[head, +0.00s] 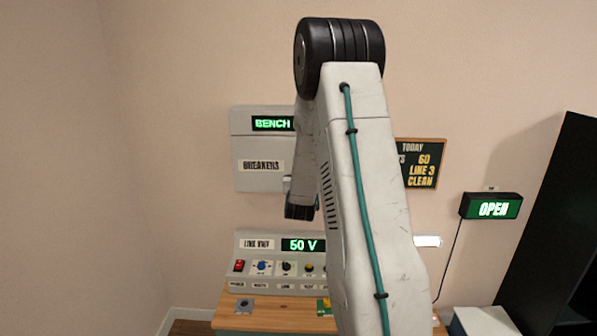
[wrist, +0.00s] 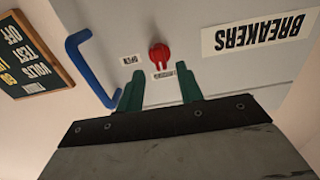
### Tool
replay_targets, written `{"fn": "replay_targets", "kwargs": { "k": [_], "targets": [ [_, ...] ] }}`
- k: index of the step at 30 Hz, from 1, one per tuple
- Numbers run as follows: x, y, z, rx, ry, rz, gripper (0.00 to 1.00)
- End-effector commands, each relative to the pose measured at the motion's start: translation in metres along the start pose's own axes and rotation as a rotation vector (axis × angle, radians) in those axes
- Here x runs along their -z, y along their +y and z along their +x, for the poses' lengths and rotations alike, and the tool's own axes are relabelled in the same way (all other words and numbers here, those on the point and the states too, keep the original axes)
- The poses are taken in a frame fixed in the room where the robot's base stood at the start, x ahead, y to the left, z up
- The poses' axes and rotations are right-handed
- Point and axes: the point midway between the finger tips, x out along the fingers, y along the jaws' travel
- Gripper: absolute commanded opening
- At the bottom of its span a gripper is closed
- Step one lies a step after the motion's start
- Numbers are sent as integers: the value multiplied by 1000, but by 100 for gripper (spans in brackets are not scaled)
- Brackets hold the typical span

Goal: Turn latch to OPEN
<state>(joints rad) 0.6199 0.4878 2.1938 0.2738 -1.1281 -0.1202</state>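The latch is a red knob (wrist: 159,54) on the grey breaker cabinet's door (head: 262,182), seen in the wrist view. An OPEN label (wrist: 131,60), upside down in that view, sits left of the knob. A second label (wrist: 164,74) sits just below the knob and is too small to read surely. My gripper (wrist: 160,90) is open, with two green fingers spread apart below the knob in the picture. Nothing shows between the fingers, and they appear apart from the knob. In the head view my arm hides the latch.
A blue handle (wrist: 88,68) stands out from the cabinet door, close to one finger. A BREAKERS label (wrist: 262,32) is on the door. Below the cabinet is a line unit (head: 262,245) showing 50 V. A chalkboard (head: 424,164) and a lit OPEN sign (head: 491,208) hang to the right.

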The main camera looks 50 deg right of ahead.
Motion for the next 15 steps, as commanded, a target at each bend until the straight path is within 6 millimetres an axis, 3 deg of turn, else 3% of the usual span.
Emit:
{"fn": "replay_targets", "kwargs": {
  "k": [6,15],
  "targets": [
    [-1,2,32,-3,-1,0,36],
    [0,0,42,0,-2,0,36]
  ]
}}
